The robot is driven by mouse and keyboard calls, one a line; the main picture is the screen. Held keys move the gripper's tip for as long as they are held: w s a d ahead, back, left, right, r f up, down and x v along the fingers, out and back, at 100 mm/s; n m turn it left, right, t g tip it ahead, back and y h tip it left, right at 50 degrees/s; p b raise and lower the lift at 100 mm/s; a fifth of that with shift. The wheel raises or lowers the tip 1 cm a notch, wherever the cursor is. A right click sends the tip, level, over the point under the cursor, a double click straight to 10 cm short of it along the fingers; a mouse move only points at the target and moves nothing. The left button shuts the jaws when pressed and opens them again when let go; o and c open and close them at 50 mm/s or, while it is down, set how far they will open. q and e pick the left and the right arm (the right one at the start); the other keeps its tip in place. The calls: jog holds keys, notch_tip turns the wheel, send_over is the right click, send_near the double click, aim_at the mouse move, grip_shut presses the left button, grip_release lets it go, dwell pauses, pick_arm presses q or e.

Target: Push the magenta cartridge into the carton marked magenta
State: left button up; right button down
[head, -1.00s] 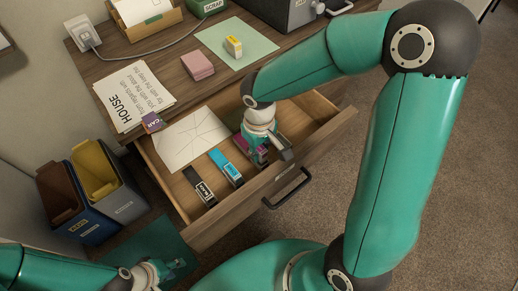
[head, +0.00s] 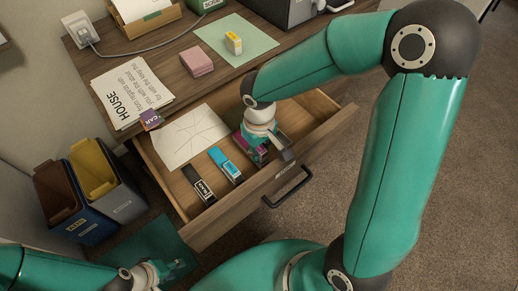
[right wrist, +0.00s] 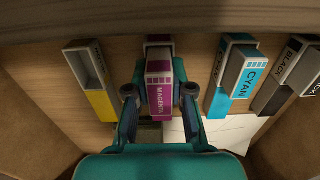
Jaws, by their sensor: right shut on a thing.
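The magenta cartridge (right wrist: 159,92), with a white-lettered label, is between the two fingers of my right gripper (right wrist: 160,91) in the right wrist view. The gripper is shut on it, inside the open drawer. The magenta carton (right wrist: 158,41) shows a pale rim just beyond the cartridge, in line with it. I cannot tell how deep the cartridge sits in it. In the head view my right gripper (head: 268,156) hides much of both, with some magenta showing beside it. My left gripper (head: 163,272) is low at the left, apart from the drawer; its jaw opening is unclear.
Cyan (right wrist: 246,76) and black (right wrist: 290,76) cartridges lie to the right in the right wrist view. An empty yellow carton (right wrist: 88,77) lies to the left. The drawer front (head: 240,205) is close to my right gripper. A yellow item (head: 233,44) lies on the green mat (head: 262,45).

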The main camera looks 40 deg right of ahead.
pick_arm(q)
jog(key=shift+r, duration=0.15)
jog(key=shift+r, duration=0.1)
jog(key=shift+f, duration=0.5)
dwell(2.2)
jog(key=shift+r, duration=0.2)
jog(key=shift+f+b, duration=0.45)
jog(key=shift+b, duration=0.05)
dwell(2.0)
jog(key=shift+r, duration=0.2)
jog(key=shift+f, duration=0.35)
dwell(1.8)
